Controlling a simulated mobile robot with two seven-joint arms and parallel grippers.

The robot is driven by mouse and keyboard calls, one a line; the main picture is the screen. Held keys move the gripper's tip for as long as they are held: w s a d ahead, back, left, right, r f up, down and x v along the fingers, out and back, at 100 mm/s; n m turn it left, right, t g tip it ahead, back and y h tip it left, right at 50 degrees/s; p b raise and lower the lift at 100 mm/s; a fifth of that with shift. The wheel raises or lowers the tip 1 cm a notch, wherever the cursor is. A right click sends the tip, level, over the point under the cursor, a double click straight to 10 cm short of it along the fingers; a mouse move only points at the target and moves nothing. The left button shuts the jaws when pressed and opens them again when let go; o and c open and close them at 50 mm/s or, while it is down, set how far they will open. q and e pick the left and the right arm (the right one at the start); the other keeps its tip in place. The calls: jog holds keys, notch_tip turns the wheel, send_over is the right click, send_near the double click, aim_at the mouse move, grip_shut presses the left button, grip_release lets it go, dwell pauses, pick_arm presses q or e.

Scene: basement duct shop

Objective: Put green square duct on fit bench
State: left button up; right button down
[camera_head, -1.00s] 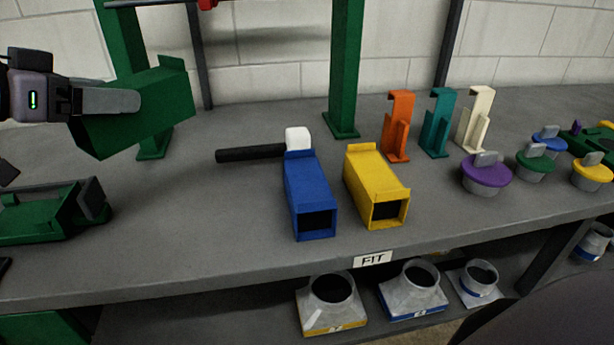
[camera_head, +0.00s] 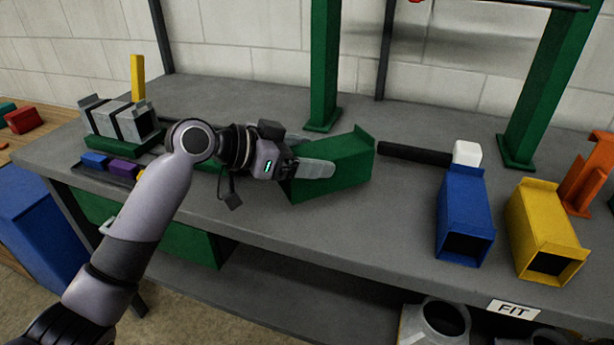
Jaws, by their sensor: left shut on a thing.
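The green square duct (camera_head: 340,168) is in the head view, a box-shaped piece with a raised flange at its right end. My left gripper (camera_head: 312,170) is shut on its left part. The duct is low over the fit bench (camera_head: 330,228); I cannot tell whether it touches the top. The bench is grey, with a FIT label (camera_head: 513,309) on its front edge. A blue square duct (camera_head: 463,205) and a yellow square duct (camera_head: 540,225) stand on the bench to the right of the green one. My right gripper is not in view.
A mallet with a black handle (camera_head: 415,154) and white head (camera_head: 467,153) lies just right of the green duct. Green posts (camera_head: 324,70) rise behind. A grey ducted fixture (camera_head: 120,120) sits at the bench's left end. Bare bench shows in front of the green duct.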

pick_arm(q)
notch_tip(320, 180, down, 4)
jog(key=shift+f, duration=0.25)
jog(key=shift+f, duration=0.15)
jog(key=o, duration=1.1)
jog(key=shift+r, duration=0.25)
jog(key=v, duration=1.2)
jog(key=shift+b, duration=0.35)
